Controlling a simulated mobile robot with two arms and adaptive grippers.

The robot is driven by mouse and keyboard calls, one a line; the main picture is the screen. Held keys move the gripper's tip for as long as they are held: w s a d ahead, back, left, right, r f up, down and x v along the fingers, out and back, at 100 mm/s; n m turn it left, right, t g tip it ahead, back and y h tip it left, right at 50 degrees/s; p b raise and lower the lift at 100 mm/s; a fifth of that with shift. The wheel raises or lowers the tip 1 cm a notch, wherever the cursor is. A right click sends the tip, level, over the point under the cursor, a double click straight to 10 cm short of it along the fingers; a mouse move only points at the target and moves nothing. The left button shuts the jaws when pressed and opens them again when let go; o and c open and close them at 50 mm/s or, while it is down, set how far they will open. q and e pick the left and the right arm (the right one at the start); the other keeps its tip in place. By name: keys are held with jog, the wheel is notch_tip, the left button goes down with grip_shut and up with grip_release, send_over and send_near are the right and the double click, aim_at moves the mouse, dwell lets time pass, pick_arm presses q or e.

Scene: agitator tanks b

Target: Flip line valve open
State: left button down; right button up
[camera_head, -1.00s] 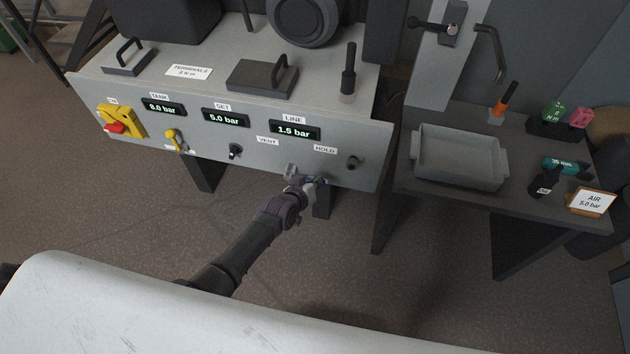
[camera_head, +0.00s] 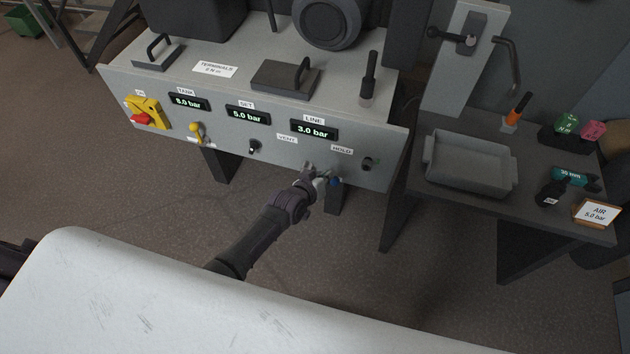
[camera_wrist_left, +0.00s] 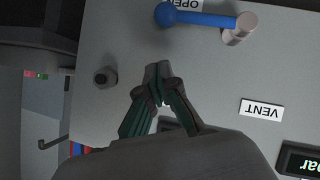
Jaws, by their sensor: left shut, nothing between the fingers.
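The line valve has a blue lever (camera_wrist_left: 205,19) with a ball end and a pale pivot, seen at the top of the left wrist view. Its ball end lies beside an upside-down OPEN label (camera_wrist_left: 188,4), partly hidden by the lever. My left gripper (camera_head: 321,181) is at the panel's lower edge, by the lever. In the left wrist view the gripper (camera_wrist_left: 157,72) is shut and empty, its tips apart from the lever in the picture. The LINE display (camera_head: 314,130) reads 3.0 bar. My right gripper is out of view.
A dark HOLD knob (camera_head: 369,164) and a small black VENT knob (camera_head: 254,147) stick out of the panel (camera_head: 225,135). A yellow lever (camera_head: 196,131) and red switch (camera_head: 140,118) are further left. A side table with a grey tray (camera_head: 468,165) stands at right.

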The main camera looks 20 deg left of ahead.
pick_arm(q)
jog(key=d+p+v, duration=0.1)
jog(key=v, duration=0.6)
jog(key=shift+s+r, duration=0.25)
jog(key=shift+s, duration=0.1)
jog(key=shift+a, duration=0.15)
jog(key=s+a+f+m+g+y, duration=0.15)
jog(key=s+a+f+g, duration=0.25)
jog(key=s+f, duration=1)
jog(key=s+a+f+m+g+y, duration=0.1)
jog(key=s+a+f+m+g, duration=0.15)
jog(key=s+f, duration=1.15)
jog(key=s+a+f+g, duration=0.1)
jog(key=s+a+g, duration=0.1)
jog(key=s, duration=0.6)
jog(key=s+a+f+g+y, duration=0.1)
jog(key=s+a+f+g, duration=0.1)
jog(key=s, duration=0.5)
jog(key=shift+s+f+m, duration=0.3)
jog(key=shift+s, duration=0.1)
